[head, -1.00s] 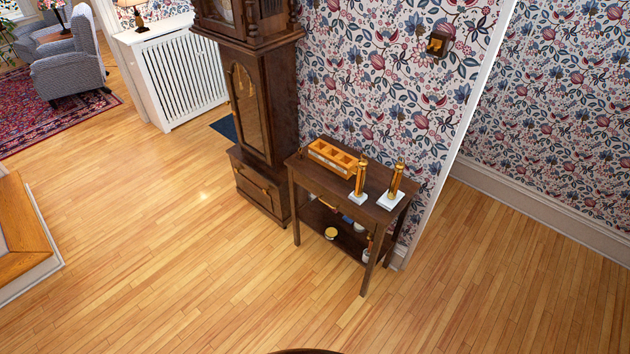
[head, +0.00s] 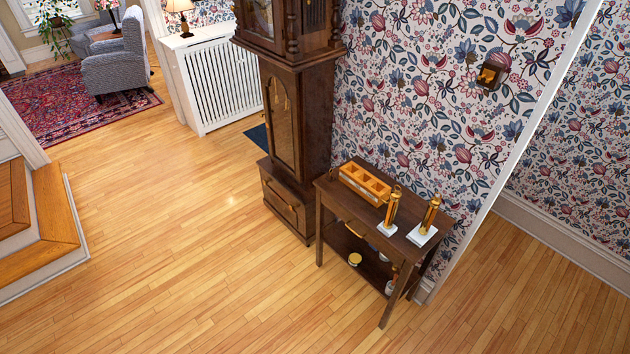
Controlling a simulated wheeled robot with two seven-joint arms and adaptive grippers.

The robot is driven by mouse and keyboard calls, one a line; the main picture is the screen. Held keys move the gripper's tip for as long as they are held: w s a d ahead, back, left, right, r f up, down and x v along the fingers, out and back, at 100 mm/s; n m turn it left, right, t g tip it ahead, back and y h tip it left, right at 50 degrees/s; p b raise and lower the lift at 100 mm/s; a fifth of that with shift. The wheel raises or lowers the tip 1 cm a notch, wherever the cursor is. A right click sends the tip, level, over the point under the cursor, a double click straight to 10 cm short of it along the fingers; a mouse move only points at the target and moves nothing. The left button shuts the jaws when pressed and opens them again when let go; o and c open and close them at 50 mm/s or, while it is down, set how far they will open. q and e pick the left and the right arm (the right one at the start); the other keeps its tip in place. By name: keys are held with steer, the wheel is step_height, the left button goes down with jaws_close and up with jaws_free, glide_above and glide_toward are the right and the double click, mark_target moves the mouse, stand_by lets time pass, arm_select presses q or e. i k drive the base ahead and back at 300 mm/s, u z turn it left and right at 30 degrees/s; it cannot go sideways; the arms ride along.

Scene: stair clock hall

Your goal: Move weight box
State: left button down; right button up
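The weight box (head: 365,184) is an orange wooden box with several open compartments. It sits on the left part of the top of a small dark wooden side table (head: 359,213). To its right on the same top stand two brass cylinders, one (head: 391,207) nearer the box and one (head: 431,214) nearer the table's right end. Each stands upright on a white base. Neither of my grippers shows in the head view.
A tall dark longcase clock (head: 283,115) stands left of the table against the papered wall. The table's lower shelf holds a few small items, including a round tin (head: 354,259). Wooden steps (head: 45,225) are at the left. The wooden floor (head: 190,270) in front is clear.

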mark_target(370, 188)
steer(key=u, duration=0.25)
steer(key=i, duration=0.65)
steer(key=z, duration=0.55)
steer(key=i, duration=0.45)
steer(key=z, duration=0.55)
